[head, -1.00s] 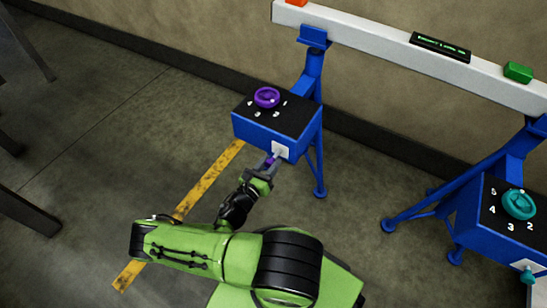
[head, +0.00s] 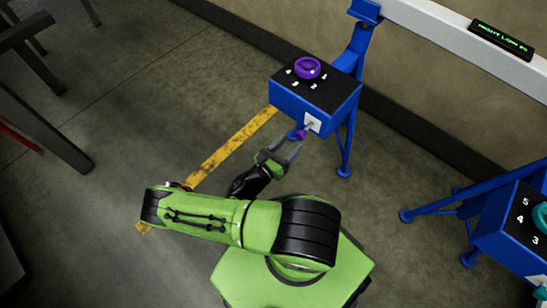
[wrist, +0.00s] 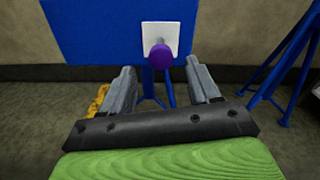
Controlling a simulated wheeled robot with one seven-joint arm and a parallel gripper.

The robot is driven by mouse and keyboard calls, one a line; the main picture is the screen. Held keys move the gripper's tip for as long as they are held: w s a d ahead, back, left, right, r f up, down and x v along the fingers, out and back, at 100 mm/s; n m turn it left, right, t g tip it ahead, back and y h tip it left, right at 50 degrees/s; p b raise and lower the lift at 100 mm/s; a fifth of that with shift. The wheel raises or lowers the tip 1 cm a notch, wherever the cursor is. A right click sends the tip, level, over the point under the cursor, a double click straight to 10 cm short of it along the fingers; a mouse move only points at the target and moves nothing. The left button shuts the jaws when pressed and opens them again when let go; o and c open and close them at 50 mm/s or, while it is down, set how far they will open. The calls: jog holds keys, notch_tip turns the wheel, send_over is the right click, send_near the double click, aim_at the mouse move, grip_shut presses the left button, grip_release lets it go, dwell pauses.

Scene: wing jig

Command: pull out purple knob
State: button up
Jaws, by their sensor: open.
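The purple knob (head: 300,134) sticks out on a thin shaft from a white plate (head: 313,122) on the front of a blue box (head: 318,101). In the wrist view the knob (wrist: 161,56) is round and faces me in front of the white plate (wrist: 150,32). My gripper (head: 287,146) is open and empty, a little short of the knob. In the wrist view its two fingers stand to the left and right of the knob's line, below it in the picture, with no visible contact. A purple dial (head: 307,68) sits on the box's black top among white numbers.
A second blue box (head: 506,235) with a teal dial (head: 541,216) stands at right. Blue stand legs (head: 347,145) are close behind the first box. A white beam (head: 440,29) with a green-lit display (head: 501,39) runs above. Floor at left is clear around a yellow stripe (head: 225,147).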

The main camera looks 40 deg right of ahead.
jog(key=s+a, duration=0.1)
jog(key=a, duration=0.9)
jog(key=shift+p, duration=0.35)
